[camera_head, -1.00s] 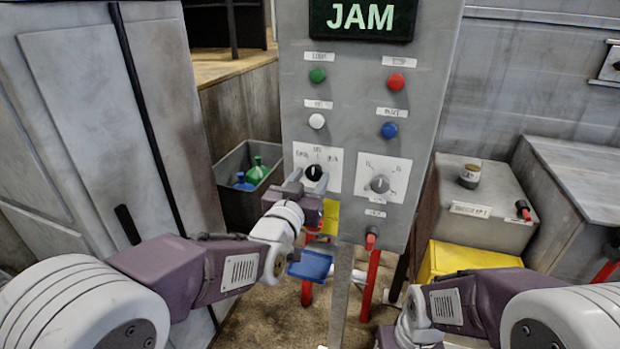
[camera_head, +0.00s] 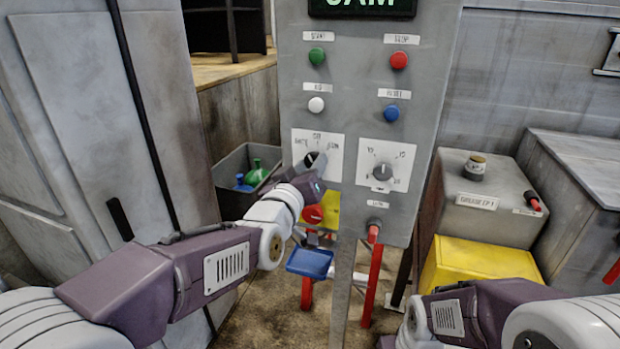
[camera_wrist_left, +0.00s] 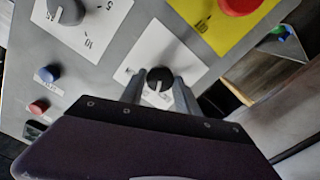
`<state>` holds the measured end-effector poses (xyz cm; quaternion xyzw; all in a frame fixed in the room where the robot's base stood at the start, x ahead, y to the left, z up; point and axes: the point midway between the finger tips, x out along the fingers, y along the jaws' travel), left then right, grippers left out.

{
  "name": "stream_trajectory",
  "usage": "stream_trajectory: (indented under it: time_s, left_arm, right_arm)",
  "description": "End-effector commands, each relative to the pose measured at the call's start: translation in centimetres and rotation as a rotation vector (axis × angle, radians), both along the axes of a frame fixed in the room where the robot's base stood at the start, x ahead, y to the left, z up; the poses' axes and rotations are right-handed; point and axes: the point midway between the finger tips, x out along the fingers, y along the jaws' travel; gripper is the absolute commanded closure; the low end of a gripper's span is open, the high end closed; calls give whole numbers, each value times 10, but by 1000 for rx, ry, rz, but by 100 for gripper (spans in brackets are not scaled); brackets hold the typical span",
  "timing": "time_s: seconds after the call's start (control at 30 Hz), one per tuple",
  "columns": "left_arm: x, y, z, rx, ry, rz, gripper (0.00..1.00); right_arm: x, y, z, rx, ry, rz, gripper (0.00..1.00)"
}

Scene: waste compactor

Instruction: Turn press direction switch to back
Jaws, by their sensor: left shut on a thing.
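The press direction switch is a black rotary knob (camera_head: 311,159) on a white label plate on the grey control panel (camera_head: 350,210). My left gripper (camera_head: 309,170) reaches it from below and is shut on the knob, partly covering it in the head view. In the left wrist view the knob (camera_wrist_left: 160,78) sits between the two grey fingers (camera_wrist_left: 160,88), and a white pointer mark shows on its face. The plate's lettering is too blurred to read surely. My right arm shows at lower right; its gripper is not in view.
Beside the switch is a second, grey dial (camera_head: 382,172). Green (camera_head: 317,56), red (camera_head: 399,60), white (camera_head: 316,104) and blue (camera_head: 391,113) buttons are above. A red emergency button (camera_head: 312,215) on yellow sits close below my left gripper. A bin (camera_head: 232,205) stands at left.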

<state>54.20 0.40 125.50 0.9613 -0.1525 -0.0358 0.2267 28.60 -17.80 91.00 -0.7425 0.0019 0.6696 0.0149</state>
Motion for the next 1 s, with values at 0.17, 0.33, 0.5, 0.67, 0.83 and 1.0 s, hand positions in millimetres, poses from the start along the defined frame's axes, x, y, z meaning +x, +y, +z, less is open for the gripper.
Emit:
stream_trajectory:
  time_s: [0.17,0.33,0.5,0.67,0.83,1.0]
  left_arm:
    - [0,0,-4,-140,42,0,100]
    - [0,0,-4,-250,81,0,100]
    - [0,0,-3,-331,108,0,100]
    - [0,0,-2,-376,123,-1,100]
    - [0,0,-1,-400,131,1,100]
    - [0,0,0,-406,133,0,100]
  right_arm:
    - [0,0,-24,0,0,0,33]
    - [0,0,-36,0,0,0,33]
    - [0,0,-45,0,0,0,33]
    - [0,0,-50,0,0,0,33]
    - [0,0,-51,0,0,0,33]
    - [0,0,-51,0,0,0,33]
